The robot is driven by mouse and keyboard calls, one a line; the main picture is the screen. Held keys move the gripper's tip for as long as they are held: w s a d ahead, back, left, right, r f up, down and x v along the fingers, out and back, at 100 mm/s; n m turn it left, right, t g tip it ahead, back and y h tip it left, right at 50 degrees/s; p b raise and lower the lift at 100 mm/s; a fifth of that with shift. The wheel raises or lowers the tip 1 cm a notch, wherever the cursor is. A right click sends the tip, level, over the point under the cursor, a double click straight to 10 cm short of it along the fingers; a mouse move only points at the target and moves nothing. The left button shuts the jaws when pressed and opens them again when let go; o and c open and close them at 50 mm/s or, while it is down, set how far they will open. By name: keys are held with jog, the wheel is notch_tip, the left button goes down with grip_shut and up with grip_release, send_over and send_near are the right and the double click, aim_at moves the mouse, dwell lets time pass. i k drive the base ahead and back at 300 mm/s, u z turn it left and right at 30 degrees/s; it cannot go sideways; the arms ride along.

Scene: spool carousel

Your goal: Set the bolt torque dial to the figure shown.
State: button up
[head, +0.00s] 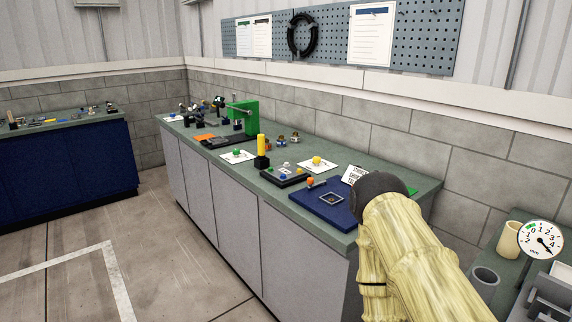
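A round white dial (540,240) with black figures, a green mark at its upper left and a dark pointer shows at the far right. The pointer slants down to the right, near the higher figures; I cannot read its exact setting. A white card (354,174) with black print stands at the back of a blue mat (328,208) on the long bench; its print is too small to read. I cannot tell whether the white dial is the bolt torque dial. My cream arm fills the lower right and hides part of the bench's near end. My gripper does not show.
The long green-topped bench (338,155) holds a green press-like frame (244,116), a yellow post on a black base (262,150) and several small parts. A grey cup (485,281) stands on the right bench. A blue bench (66,163) stands left. The floor between is clear.

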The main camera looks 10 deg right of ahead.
aim_at(316, 160)
jog(key=z, duration=0.2)
jog(key=i, duration=0.5)
jog(key=z, duration=0.05)
jog(key=k, duration=0.4)
jog(key=u, duration=1.1)
jog(key=i, duration=0.6)
jog(key=z, duration=0.75)
jog(key=i, duration=0.5)
jog(key=z, duration=0.55)
